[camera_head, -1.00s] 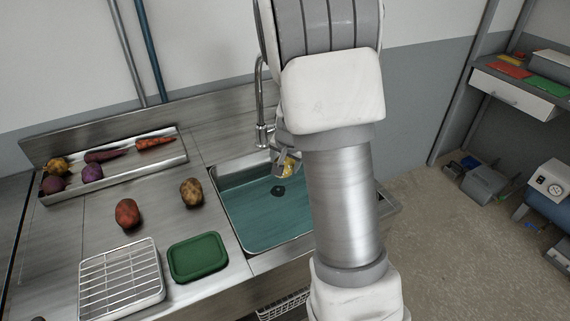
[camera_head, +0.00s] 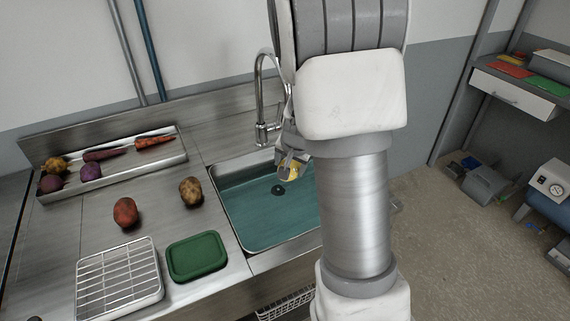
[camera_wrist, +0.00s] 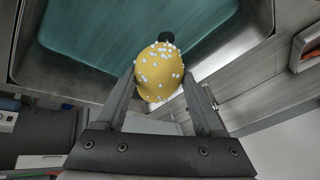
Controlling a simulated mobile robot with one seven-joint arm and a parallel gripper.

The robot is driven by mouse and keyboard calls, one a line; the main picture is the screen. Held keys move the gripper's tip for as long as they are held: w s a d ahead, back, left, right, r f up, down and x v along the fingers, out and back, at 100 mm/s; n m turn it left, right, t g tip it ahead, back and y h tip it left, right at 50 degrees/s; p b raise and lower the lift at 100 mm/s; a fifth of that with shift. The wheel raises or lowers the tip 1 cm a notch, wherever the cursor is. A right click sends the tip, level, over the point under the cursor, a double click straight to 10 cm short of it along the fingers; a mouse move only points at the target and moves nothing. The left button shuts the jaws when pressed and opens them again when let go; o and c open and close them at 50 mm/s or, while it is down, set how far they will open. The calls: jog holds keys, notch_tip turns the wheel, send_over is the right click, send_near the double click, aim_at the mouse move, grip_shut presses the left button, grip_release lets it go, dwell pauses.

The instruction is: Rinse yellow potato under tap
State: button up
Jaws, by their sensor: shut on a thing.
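My gripper (camera_head: 284,168) is shut on the yellow potato (camera_head: 293,173) and holds it over the sink (camera_head: 250,233). In the wrist view the yellow potato (camera_wrist: 158,72) sits between the two fingers, dotted with small white beads. The tap (camera_head: 262,100) is a curved metal spout at the back of the sink, just left of my arm. Its outlet stands near my gripper and the potato; whether the potato is directly below it I cannot tell. My arm hides the right part of the sink.
A brown potato (camera_head: 191,191) and a reddish one (camera_head: 125,212) lie on the steel counter left of the sink. A green tray (camera_head: 198,257) and a wire rack (camera_head: 118,280) stand in front. A shelf at the back (camera_head: 120,172) holds several vegetables.

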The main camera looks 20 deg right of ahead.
jog(key=s+a, duration=0.2)
jog(key=s, duration=0.3)
jog(key=shift+s+a, duration=0.2)
jog(key=shift+s, duration=0.15)
dwell(1.2)
jog(key=s+a+r+p, duration=0.2)
jog(key=s+r+p, duration=0.2)
jog(key=shift+s, duration=0.35)
jog(key=shift+w, duration=0.1)
dwell(0.8)
